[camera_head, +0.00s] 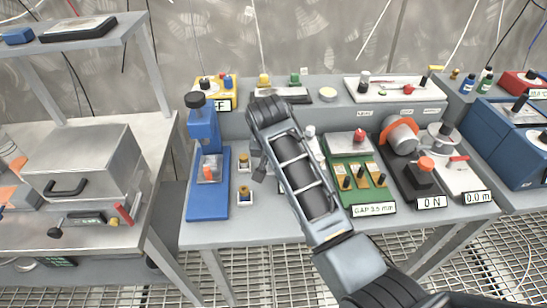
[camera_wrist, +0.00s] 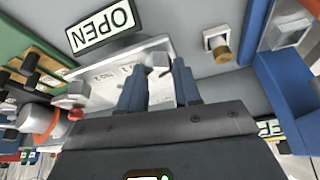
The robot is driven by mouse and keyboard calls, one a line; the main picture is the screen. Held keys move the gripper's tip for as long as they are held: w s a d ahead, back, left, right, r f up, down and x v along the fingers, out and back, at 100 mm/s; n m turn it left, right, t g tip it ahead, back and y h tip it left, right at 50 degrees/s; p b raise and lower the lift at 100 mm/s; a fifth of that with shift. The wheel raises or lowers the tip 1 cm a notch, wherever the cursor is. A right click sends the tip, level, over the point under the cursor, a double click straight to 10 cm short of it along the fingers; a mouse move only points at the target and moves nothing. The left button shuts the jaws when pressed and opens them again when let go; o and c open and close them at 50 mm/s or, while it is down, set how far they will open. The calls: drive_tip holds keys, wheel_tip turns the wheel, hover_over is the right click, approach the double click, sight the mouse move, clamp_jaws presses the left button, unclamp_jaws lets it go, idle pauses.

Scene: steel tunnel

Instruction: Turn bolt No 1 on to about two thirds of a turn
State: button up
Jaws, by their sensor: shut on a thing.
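Bolt No 1 (camera_wrist: 158,61) is a small grey metal head on a pale plate (camera_wrist: 112,72) with small, hard-to-read lettering. It shows between the tips of my gripper (camera_wrist: 160,80) in the wrist view. The two dark blue fingers are closed on it, one on each side, and hide part of it. How far it is turned cannot be told. In the head view my arm covers the plate and bolt, and only part of my gripper (camera_head: 260,167) shows at its left edge. A sign reading OPEN (camera_wrist: 103,25) lies beside the plate.
To the right are a green board (camera_head: 340,145) marked GAP 3.5 mm and a black device (camera_head: 415,180) with an orange knob. A side bench (camera_head: 140,180) stands at left.

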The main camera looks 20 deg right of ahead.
idle(0.3)
drive_tip(key=o, duration=1.1)
drive_tip(key=shift+c, duration=0.2)
drive_tip(key=v, duration=0.7)
drive_tip(key=shift+r+b, duration=0.35)
drive_tip(key=shift+b, duration=0.1)
drive_tip(key=shift+a, duration=0.1)
